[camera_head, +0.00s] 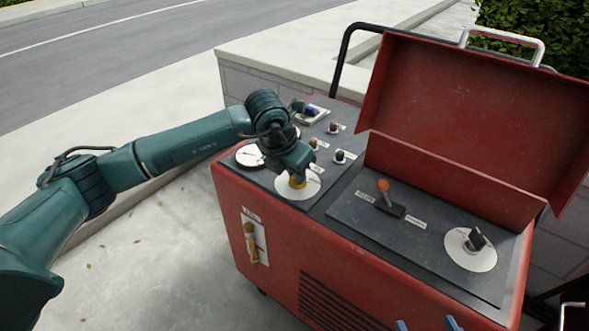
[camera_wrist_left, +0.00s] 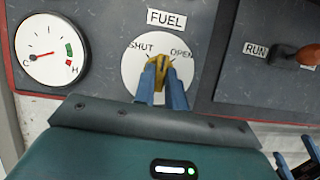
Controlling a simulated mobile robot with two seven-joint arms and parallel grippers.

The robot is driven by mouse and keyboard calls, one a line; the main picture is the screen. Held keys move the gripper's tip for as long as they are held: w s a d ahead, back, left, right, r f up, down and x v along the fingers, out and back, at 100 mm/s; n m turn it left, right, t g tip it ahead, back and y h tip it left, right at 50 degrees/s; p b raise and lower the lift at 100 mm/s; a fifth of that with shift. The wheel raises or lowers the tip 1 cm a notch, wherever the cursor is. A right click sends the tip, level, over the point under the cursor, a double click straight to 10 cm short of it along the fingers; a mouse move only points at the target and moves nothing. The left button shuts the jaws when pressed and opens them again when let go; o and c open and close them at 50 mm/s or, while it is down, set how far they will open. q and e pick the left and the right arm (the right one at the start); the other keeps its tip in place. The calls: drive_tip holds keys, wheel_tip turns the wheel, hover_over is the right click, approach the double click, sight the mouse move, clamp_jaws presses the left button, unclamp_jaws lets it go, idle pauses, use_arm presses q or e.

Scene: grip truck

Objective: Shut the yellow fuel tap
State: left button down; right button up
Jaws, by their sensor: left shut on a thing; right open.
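The yellow fuel tap (camera_wrist_left: 161,66) sits on a white round plate (camera_wrist_left: 132,82) under a FUEL label, with SHUT marked at left and OPEN at right in the left wrist view. My left gripper (camera_wrist_left: 162,85) is shut on the tap, its blue fingers at either side. The fingers hide part of the tap, so I cannot tell exactly where it points. In the head view the tap (camera_head: 297,181) shows under my left gripper (camera_head: 296,175). My right gripper (camera_head: 427,325) is open, its blue fingertips apart at the bottom edge, in front of the red machine.
The red machine (camera_head: 285,262) has a raised lid (camera_head: 480,120). A temperature gauge (camera_wrist_left: 50,50) is left of the tap. An orange-knobbed lever (camera_head: 383,187), a black knob (camera_head: 475,239), small knobs (camera_head: 340,156) and a front lever (camera_head: 251,243) are nearby.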

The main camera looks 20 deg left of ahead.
use_arm(q)
drive_tip(key=n, duration=0.1)
drive_tip(key=n+y, duration=0.1)
drive_tip(key=n, duration=0.1)
drive_tip(key=n+b, duration=0.1)
drive_tip(key=shift+d+f+n+y, duration=0.1)
drive_tip(key=shift+d+n+y, duration=0.2)
drive_tip(key=shift+y, duration=0.1)
drive_tip(key=n+y, duration=0.1)
drive_tip(key=n, duration=0.2)
drive_tip(key=shift+b, duration=0.3)
drive_tip(key=shift+n+y, duration=0.4)
drive_tip(key=shift+n, duration=0.4)
use_arm(e)
drive_tip(key=shift+w+a+f+n, duration=0.15)
drive_tip(key=shift+a+f+n, duration=0.1)
drive_tip(key=shift+f, duration=0.3)
drive_tip(key=shift+w+a+f+n, duration=0.1)
drive_tip(key=shift+a+f+n, duration=0.15)
drive_tip(key=shift+f, duration=0.3)
use_arm(q)
drive_tip(key=shift+n, duration=0.3)
use_arm(e)
drive_tip(key=shift+w, duration=0.1)
use_arm(q)
drive_tip(key=c, duration=1.4)
unclamp_jaws()
drive_tip(key=shift+c, duration=0.2)
